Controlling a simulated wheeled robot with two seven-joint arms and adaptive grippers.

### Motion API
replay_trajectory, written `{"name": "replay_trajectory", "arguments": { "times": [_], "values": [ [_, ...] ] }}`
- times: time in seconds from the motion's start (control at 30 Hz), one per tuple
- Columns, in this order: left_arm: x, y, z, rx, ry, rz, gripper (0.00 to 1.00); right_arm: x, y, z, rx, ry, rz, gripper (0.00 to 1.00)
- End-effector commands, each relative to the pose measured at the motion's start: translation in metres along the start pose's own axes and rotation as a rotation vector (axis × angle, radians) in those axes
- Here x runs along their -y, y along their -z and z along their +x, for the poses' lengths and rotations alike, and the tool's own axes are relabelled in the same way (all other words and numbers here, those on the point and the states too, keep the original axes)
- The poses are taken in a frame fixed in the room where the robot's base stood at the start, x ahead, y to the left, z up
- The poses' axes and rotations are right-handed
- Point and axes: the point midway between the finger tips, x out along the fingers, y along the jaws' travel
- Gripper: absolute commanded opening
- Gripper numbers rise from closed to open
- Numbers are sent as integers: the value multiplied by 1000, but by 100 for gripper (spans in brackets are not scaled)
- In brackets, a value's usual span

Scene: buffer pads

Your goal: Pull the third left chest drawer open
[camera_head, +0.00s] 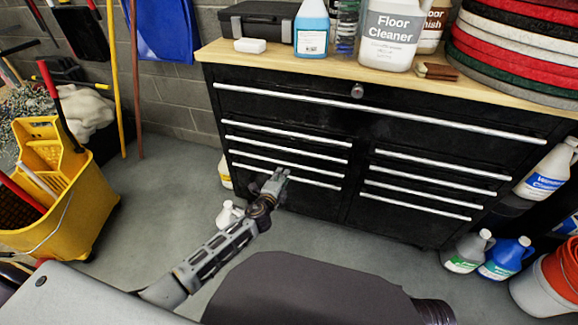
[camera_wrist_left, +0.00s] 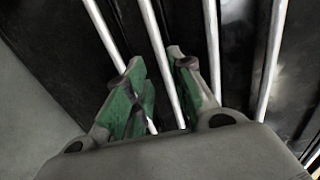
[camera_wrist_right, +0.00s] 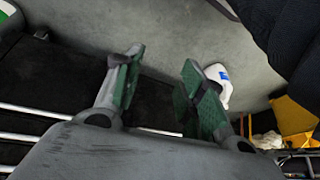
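The black chest (camera_head: 290,95) has a wide top drawer and two columns of narrower drawers with long bright handles. All its drawers look closed. The third left drawer's handle (camera_head: 247,156) is second from the bottom in the left column. My left gripper (camera_head: 282,174) is at that column's lower handles. In the left wrist view my left gripper (camera_wrist_left: 155,58) has its fingers apart, with the third handle (camera_wrist_left: 151,22) running between them; contact cannot be told. My right gripper (camera_wrist_right: 162,65) is open and empty in the right wrist view, and is not seen in the head view.
A yellow mop bucket (camera_head: 60,190) stands on the floor at left. White bottles stand by the chest's lower left, one of them (camera_head: 228,215) near my left arm. Cleaner jugs (camera_head: 505,258) and a red bucket (camera_head: 562,270) stand at right. Bottles and pads crowd the wooden top (camera_head: 330,75).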

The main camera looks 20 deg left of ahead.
Motion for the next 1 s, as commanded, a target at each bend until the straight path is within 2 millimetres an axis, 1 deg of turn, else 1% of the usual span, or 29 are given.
{"name": "replay_trajectory", "arguments": {
  "times": [0.2, 0.43, 0.7, 1.0],
  "values": [
    [0, 0, 18, 1, 1, 0, 24, 1, -6, 14, -6, 9, 5, 40],
    [0, 0, 36, 0, 0, 0, 24, 2, -7, 22, -31, 19, 10, 40],
    [0, 0, 58, 0, 1, 0, 24, 5, -16, 38, -40, 36, 22, 40],
    [-1, 0, 81, 0, 0, 0, 24, 6, -14, 52, -81, 49, 30, 40]
  ]
}}
